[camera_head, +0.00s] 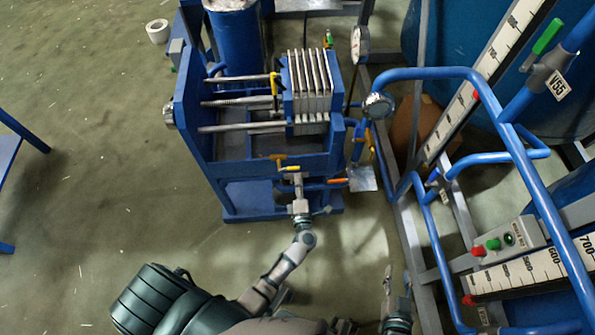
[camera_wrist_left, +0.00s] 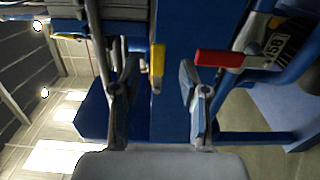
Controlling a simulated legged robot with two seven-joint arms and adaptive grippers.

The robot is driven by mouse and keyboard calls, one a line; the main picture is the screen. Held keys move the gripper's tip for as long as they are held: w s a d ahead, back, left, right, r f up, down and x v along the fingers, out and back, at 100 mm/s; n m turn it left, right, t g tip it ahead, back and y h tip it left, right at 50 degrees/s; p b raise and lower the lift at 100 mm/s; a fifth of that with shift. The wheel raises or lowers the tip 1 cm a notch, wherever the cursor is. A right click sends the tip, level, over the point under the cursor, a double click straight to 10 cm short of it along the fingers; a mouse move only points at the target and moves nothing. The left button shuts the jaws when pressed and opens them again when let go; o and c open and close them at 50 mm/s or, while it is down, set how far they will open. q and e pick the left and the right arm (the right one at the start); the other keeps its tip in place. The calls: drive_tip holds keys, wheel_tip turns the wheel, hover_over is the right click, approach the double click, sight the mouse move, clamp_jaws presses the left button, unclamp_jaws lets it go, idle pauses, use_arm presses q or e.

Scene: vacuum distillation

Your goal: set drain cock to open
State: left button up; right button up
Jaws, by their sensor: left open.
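A small yellow-handled cock (camera_head: 289,168) is on the front lower beam of the blue plate press. No label shows whether it is the drain cock. My left gripper (camera_head: 298,180) is just in front of it. In the left wrist view, the open fingers of my left gripper (camera_wrist_left: 157,80) are either side of a yellow handle (camera_wrist_left: 157,62), with gaps on both sides. The picture does not settle whether the handle lies fully between them. A red handle (camera_wrist_left: 218,58) is just right of the right finger. My right gripper (camera_head: 388,283) is low at right, away from the press; its jaws are unclear.
An orange handle (camera_head: 338,181) and a square metal plate (camera_head: 362,178) are right of the cock. Blue pipework (camera_head: 440,73) with gauges and scales fills the right side. The floor (camera_head: 90,200) at left is mostly clear.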

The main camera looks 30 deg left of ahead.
use_arm(q)
drive_tip(key=v, duration=0.5)
drive_tip(key=shift+s+d, duration=0.1)
drive_tip(key=shift+s, duration=0.1)
